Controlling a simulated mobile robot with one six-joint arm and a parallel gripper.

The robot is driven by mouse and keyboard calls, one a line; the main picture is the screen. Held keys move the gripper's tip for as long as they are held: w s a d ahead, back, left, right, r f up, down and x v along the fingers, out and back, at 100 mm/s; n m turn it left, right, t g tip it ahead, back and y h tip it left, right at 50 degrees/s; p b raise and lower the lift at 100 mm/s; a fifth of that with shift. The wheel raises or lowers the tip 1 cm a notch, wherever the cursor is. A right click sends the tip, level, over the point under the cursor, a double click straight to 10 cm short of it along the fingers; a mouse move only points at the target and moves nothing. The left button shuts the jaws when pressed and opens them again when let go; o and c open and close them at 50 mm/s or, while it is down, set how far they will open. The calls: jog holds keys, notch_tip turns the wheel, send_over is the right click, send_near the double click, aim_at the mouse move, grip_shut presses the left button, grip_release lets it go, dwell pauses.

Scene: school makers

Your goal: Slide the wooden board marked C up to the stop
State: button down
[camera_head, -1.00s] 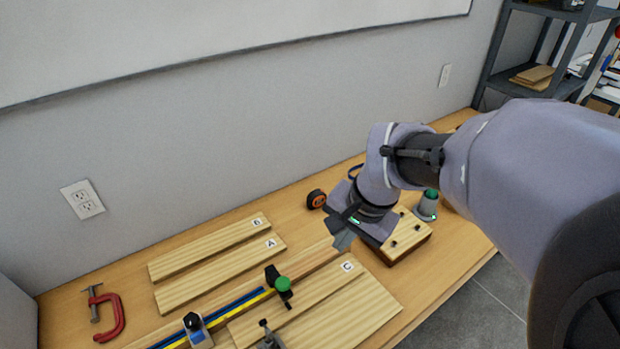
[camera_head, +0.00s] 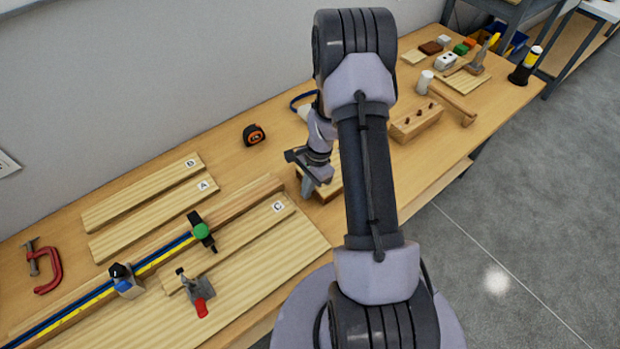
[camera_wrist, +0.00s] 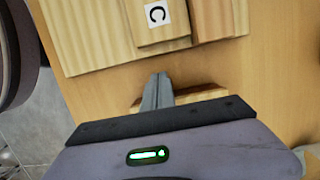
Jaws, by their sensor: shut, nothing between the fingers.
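The wooden board marked C (camera_head: 250,232) lies along the fence, its label at its right end. Its labelled end also shows at the top of the wrist view (camera_wrist: 160,37). The stop with a green knob (camera_head: 202,231) sits on the fence's blue and yellow track, beside the board's far edge. My gripper (camera_head: 307,190) is shut and empty, low beyond the labelled end. In the wrist view, the closed fingers (camera_wrist: 160,80) point at that end, with a small gap apparently between them. How high the fingertips are is hard to tell.
A clamp with a red handle (camera_head: 201,304) stands at the board's left part. Boards A (camera_head: 150,222) and B (camera_head: 140,194) lie behind the fence. A tape measure (camera_head: 254,134) lies at the back.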

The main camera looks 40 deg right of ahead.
aim_at(282, 210)
jog(key=shift+a+r, duration=0.2)
jog(key=shift+a, duration=1.65)
jog(key=shift+a, duration=0.15)
jog(key=a+b, duration=0.1)
jog(key=a, duration=0.3)
jog(key=shift+s+a+b, duration=0.1)
jog(key=shift+a+b, duration=0.25)
jog(key=shift+a, duration=0.05)
jog(key=shift+d, duration=0.1)
